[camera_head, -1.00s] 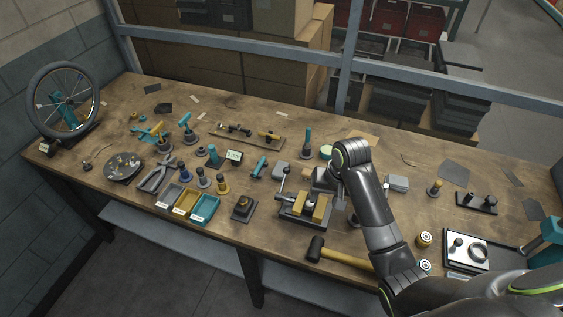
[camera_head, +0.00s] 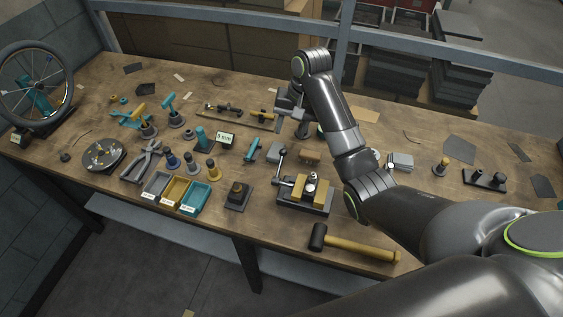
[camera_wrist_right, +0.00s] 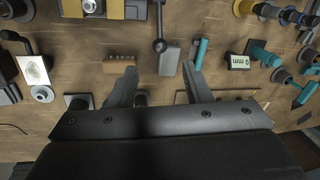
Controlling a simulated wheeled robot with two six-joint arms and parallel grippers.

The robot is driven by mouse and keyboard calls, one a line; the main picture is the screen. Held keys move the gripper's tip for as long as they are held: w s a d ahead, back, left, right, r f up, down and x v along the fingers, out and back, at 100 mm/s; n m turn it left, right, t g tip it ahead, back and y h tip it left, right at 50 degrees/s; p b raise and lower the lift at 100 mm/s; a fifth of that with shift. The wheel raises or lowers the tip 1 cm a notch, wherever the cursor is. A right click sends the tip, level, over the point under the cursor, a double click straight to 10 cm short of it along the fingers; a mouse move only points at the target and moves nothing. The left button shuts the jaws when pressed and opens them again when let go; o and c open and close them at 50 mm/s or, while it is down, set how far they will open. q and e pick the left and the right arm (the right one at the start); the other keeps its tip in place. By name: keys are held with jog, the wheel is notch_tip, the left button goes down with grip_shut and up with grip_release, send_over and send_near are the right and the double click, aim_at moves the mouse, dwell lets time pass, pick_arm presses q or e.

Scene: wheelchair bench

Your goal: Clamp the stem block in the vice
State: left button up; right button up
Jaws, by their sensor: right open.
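The vice (camera_head: 303,203) stands near the front middle of the bench, with brass-coloured jaws and a lever (camera_head: 281,163) at its left. A grey metal piece with a round top, seemingly the stem block (camera_head: 311,181), sits upright between the jaws. I cannot tell how tightly they close on it. The vice also shows at the top left of the right wrist view (camera_wrist_right: 130,10). My right gripper (camera_head: 291,113) is behind the vice, above the bench. Its fingers (camera_wrist_right: 157,75) are apart and empty. My left gripper is out of view.
Behind the vice are a brown block with holes (camera_head: 310,156), a grey block (camera_head: 275,151) and a teal cylinder (camera_head: 252,149). A mallet (camera_head: 350,243) lies in front. Parts trays (camera_head: 193,199) and a dark square block (camera_head: 237,196) are left of the vice.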

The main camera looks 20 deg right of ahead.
jog(key=b, duration=0.3)
send_over(282, 157)
jog(key=d, duration=0.2)
jog(key=f, duration=0.4)
jog(key=shift+w+f, duration=0.1)
jog(key=shift+w, duration=0.15)
jog(key=f, duration=0.2)
jog(key=a+f, duration=0.1)
jog(key=f, duration=0.2)
jog(key=f+p, duration=0.1)
jog(key=f, duration=0.2)
jog(key=shift+w+a+f, duration=0.2)
jog(key=shift+w+a, duration=0.15)
jog(key=shift+w, duration=0.05)
grip_shut()
